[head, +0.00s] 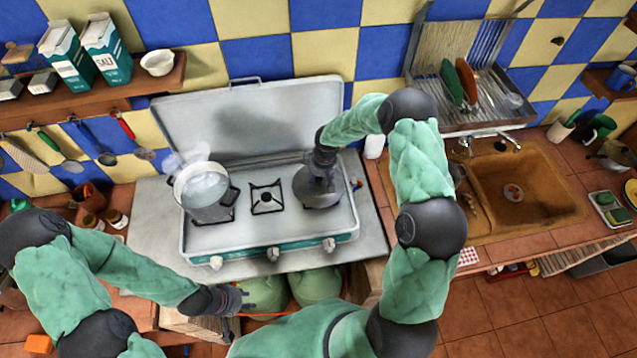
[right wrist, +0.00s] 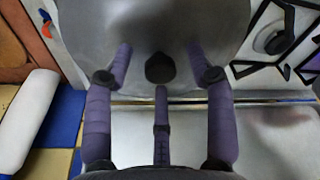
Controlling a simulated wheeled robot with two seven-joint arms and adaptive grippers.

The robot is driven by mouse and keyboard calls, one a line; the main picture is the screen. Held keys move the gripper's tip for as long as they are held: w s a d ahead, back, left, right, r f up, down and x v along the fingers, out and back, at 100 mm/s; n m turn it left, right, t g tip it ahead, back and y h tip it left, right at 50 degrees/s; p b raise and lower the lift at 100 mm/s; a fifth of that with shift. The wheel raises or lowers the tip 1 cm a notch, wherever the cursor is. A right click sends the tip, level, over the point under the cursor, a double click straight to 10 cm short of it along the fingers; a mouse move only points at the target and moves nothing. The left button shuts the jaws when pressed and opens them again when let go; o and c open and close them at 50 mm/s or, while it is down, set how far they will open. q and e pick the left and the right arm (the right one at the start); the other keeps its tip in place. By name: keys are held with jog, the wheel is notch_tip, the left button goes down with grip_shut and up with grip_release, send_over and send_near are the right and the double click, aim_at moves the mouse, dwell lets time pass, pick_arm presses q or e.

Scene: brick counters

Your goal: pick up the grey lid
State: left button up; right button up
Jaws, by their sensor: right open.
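The grey lid (right wrist: 215,30) fills the upper middle of the right wrist view, with a dark round knob (right wrist: 159,68) on it. In the head view the lid (head: 322,200) is on the right side of the stove, partly hidden under my right gripper (head: 319,174). In the wrist view the right gripper (right wrist: 160,75) is open, its purple fingers spread around the knob. Whether the fingers touch the lid is unclear. My left gripper (head: 238,300) is low in front of the stove, away from the lid; its fingers are too small to judge.
A steaming pot (head: 203,205) stands on the left of the stove (head: 255,238). A bare burner (head: 265,199) lies between pot and lid. The raised stove cover (head: 230,115) stands behind. A sink (head: 530,190) and dish rack are to the right. A white cylinder (right wrist: 25,120) shows in the wrist view.

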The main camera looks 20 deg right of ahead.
grip_shut()
jog(key=shift+r, duration=0.15)
